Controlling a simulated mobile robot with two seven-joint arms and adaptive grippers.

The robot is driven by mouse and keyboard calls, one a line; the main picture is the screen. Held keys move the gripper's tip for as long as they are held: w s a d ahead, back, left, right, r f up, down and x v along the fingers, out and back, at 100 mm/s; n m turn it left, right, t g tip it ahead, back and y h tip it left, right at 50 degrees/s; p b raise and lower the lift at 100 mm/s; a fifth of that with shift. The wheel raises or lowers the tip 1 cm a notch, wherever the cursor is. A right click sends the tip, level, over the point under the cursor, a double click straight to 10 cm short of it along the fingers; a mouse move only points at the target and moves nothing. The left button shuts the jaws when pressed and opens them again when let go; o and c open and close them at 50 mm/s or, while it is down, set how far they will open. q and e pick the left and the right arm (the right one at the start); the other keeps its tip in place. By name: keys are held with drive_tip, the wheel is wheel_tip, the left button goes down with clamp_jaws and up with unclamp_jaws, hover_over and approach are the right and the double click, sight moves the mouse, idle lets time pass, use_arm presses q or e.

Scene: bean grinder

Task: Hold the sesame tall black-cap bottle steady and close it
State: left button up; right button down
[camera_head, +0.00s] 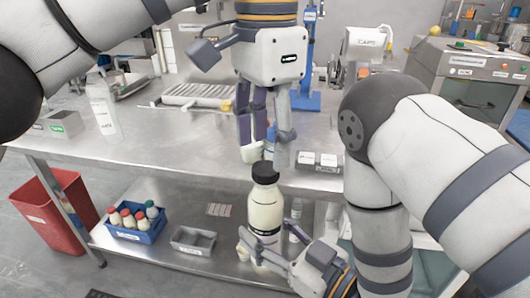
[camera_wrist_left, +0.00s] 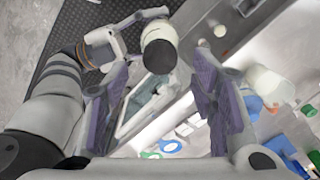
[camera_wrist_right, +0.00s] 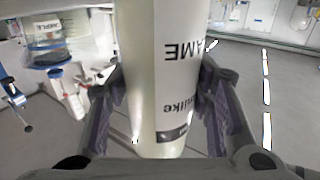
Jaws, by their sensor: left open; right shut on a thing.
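The tall cream sesame bottle (camera_head: 264,215) stands upright in front of the table edge in the head view. Its black cap (camera_head: 265,173) sits on top; I cannot tell how tightly it is seated. My right gripper (camera_head: 264,247) is shut around the lower body of the bottle. In the right wrist view the bottle (camera_wrist_right: 165,70) fills the space between the fingers, its label upside down. My left gripper (camera_head: 267,145) is open, pointing down just above the cap with a small gap. In the left wrist view the bottle (camera_wrist_left: 159,42) shows beyond the open, empty fingers (camera_wrist_left: 160,85).
The steel table (camera_head: 180,145) lies behind the bottle. A white bottle (camera_head: 103,108) stands on its left part, and small grey boxes (camera_head: 318,160) lie near its front edge. A blue crate (camera_head: 135,230) and grey tray (camera_head: 193,240) sit on the lower shelf.

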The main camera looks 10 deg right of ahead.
use_arm(q)
drive_tip(key=shift+r, duration=0.55)
drive_tip(key=shift+c, duration=0.4)
